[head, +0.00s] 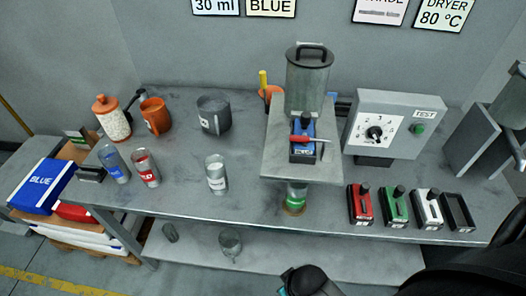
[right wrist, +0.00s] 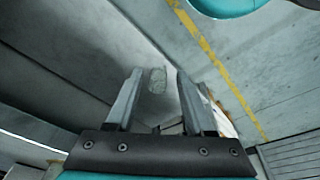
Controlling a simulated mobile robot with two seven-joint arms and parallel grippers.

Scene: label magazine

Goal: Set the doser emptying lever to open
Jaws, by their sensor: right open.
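The doser (head: 308,80) is a grey cylindrical hopper with a black top handle, on a stand at the middle of the bench in the head view. Below the hopper is a blue block with a black knob. A lever with a red handle (head: 307,139) lies roughly level across its front, the red end to the left. I cannot tell for certain that this is the emptying lever, nor read its marking. My right gripper (right wrist: 158,77) is open and empty in the right wrist view, pointing at the floor and bench underside, away from the doser. My left gripper is not in view.
A grey TEST box (head: 394,126) with a dial stands right of the doser. Red, green and white cassettes and an empty black frame line the front right edge. Cups and a jar (head: 112,118) stand left. Dark arm parts of mine show at the bottom.

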